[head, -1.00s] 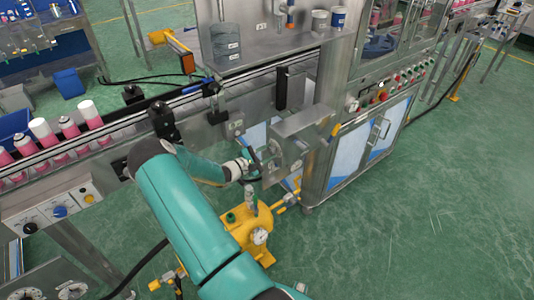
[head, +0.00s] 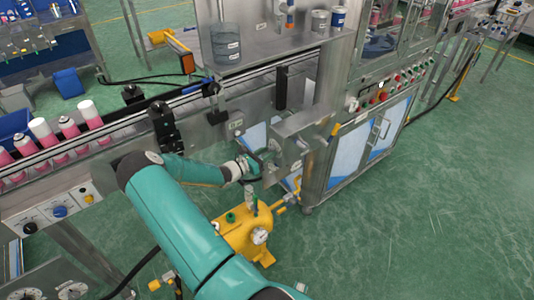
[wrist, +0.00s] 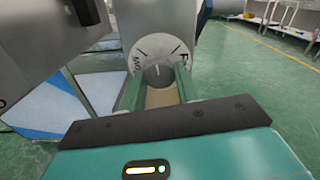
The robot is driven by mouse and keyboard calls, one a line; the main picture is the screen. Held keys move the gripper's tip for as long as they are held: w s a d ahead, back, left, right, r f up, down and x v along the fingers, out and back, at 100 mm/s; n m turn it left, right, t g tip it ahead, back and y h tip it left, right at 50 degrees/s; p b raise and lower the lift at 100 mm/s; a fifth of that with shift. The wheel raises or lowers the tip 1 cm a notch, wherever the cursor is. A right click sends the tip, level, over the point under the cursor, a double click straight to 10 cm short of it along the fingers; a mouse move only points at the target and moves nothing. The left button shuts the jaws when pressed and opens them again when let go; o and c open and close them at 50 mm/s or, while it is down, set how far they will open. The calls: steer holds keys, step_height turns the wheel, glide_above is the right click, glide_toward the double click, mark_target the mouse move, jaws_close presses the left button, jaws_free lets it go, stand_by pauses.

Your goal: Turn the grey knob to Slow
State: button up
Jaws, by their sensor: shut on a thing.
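The grey knob (wrist: 160,75) sits at the centre of a round pale dial (wrist: 152,48) in the wrist view. Part of a label ending in "OW" shows at the dial's left, and a label starting with "F" at its right. The mark on the knob points roughly up, between the two labels. My gripper (wrist: 158,84) has its two green fingers on either side of the knob, shut on it. In the head view my gripper (head: 262,164) is at the steel housing (head: 300,132), and the knob is mostly hidden there.
A yellow pump-like unit with a gauge (head: 259,236) stands below my forearm. A conveyor (head: 140,120) with pink and white cans runs behind my arm at the left. A cabinet (head: 365,140) with blue-and-white doors stands right of the housing. Open green floor lies at the right.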

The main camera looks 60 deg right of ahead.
steer(key=shift+n, duration=3.6)
steer(key=o, duration=1)
steer(key=v, duration=1.4)
